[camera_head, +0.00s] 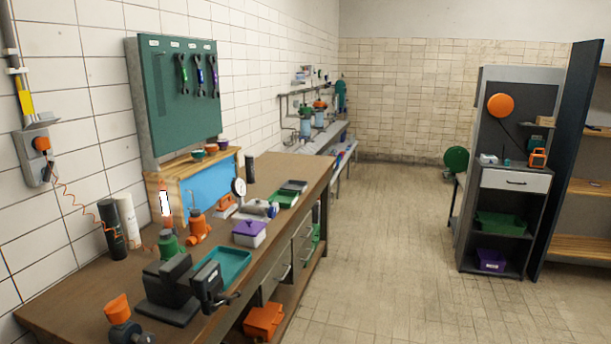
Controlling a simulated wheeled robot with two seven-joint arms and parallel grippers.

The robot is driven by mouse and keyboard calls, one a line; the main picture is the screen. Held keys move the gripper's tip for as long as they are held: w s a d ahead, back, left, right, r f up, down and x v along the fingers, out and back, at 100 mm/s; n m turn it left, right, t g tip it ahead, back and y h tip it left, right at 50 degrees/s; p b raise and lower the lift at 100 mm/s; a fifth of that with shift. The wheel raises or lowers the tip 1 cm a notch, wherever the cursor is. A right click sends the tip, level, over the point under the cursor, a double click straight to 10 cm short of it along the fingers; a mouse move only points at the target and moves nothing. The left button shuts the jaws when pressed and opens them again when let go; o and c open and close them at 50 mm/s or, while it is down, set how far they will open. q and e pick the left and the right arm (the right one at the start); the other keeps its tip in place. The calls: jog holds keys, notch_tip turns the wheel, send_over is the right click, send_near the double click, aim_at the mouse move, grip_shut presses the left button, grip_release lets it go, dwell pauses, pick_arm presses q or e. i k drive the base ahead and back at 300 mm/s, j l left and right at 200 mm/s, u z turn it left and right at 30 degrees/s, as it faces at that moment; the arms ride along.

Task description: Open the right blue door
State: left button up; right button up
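A small wooden cabinet (167,187) stands on the workbench against the left tiled wall, below the green tool board. Neither of my grippers is in view.
The brown workbench (85,290) holds a vise (180,285), a teal tray (222,268), a purple box (249,233) and bottles. A grey shelf unit (498,215) stands at the right. The tiled floor (385,260) between is clear.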

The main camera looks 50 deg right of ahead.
aim_at(224, 170)
jog(key=z, duration=1.15)
jog(key=i+l+u, duration=0.1)
jog(key=i+l, duration=0.25)
jog(key=i, duration=0.2)
jog(key=i+l+u, duration=0.3)
jog(key=i+l, duration=0.15)
jog(key=i+l+u, duration=0.15)
jog(key=l, duration=0.3)
jog(key=i+l+u, duration=0.3)
jog(key=l, duration=0.4)
jog(key=i+l+u, duration=0.15)
jog(key=l, duration=0.2)
jog(key=i+l+u, duration=0.15)
jog(key=l, duration=0.25)
jog(key=i+l+u, duration=0.15)
jog(key=l, duration=0.25)
